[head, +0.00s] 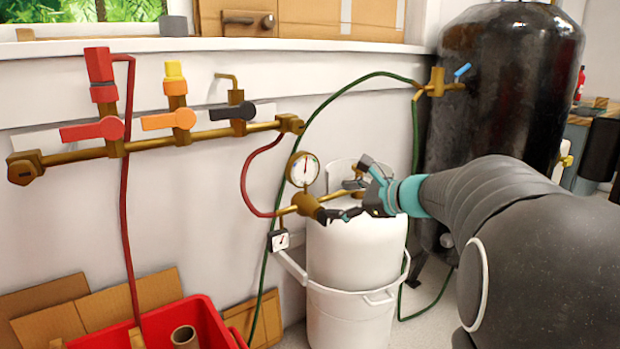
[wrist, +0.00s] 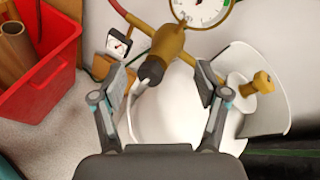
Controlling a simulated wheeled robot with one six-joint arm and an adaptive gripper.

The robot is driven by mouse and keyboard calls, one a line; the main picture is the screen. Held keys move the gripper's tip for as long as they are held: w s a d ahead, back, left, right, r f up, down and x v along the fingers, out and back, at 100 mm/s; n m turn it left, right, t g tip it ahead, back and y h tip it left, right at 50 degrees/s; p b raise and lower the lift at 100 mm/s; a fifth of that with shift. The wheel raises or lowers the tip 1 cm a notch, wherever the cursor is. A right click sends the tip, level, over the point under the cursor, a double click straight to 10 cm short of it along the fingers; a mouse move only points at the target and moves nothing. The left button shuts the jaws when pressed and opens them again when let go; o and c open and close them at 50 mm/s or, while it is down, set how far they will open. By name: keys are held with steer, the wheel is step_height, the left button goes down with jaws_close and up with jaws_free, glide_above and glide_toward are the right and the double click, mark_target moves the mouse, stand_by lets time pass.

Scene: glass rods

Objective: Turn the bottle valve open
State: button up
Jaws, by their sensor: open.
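The white bottle (head: 352,268) stands against the wall, with brass fittings on top. A brass regulator body (head: 306,203) with a round gauge (head: 304,170) sits at its upper left. In the wrist view, a black-tipped knob (wrist: 150,70) points from the brass body (wrist: 168,40) into the space between my fingers. A brass valve knob (wrist: 263,82) shows to the right of the right finger, outside the jaws. My gripper (head: 356,188) is open at the bottle top; its fingers (wrist: 166,82) spread wide. I cannot tell whether either finger touches a fitting.
A brass manifold (head: 150,143) with red, orange and black handles runs along the wall. A red crate (head: 205,322) stands at lower left. A green hose (head: 345,88) arches to a large black tank (head: 500,90). A small square gauge (wrist: 118,43) hangs near the left finger.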

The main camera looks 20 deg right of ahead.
steer(key=w+d+m+t+h+b, duration=0.1)
steer(key=w+d+m+t, duration=0.2)
steer(key=d+m, duration=0.35)
steer(key=w+d+m+t+h+b, duration=0.1)
steer(key=w+d+m+t, duration=0.2)
steer(key=d, duration=0.7)
steer(key=shift+g, duration=0.3)
steer(key=x, duration=1.4)
steer(key=shift+w+d+f, duration=0.2)
steer(key=shift+d+f, duration=0.05)
steer(key=shift+f, duration=0.05)
steer(key=shift+c, duration=0.3)
steer(key=c, duration=1.1)
